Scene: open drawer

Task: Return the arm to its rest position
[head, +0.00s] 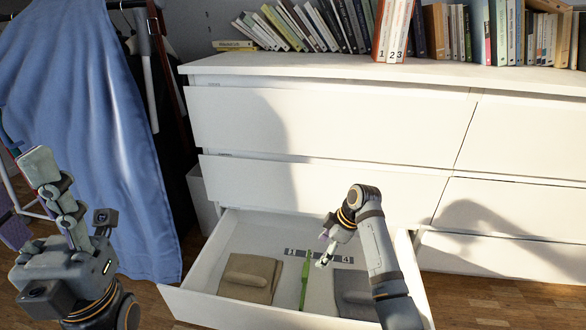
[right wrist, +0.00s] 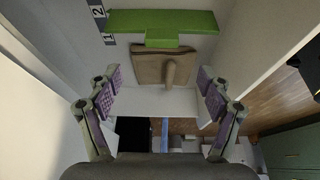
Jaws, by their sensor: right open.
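My right arm reaches down into the open bottom drawer (head: 232,233) of a white dresser. My right gripper (head: 326,250) is over the drawer, near a label strip with numbers. In the right wrist view its two purple-padded fingers are wide apart with nothing between them (right wrist: 159,78). My left gripper (head: 58,195) is raised at the left, outside the drawer, with its fingers pointing up; its opening cannot be made out.
The drawer holds a beige folded item (head: 250,278), a green divider (head: 305,283) and a grey item (head: 352,288) partly behind my right arm. The green divider (right wrist: 160,22) and beige item (right wrist: 150,66) show in the right wrist view. Blue cloth (head: 90,120) hangs left.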

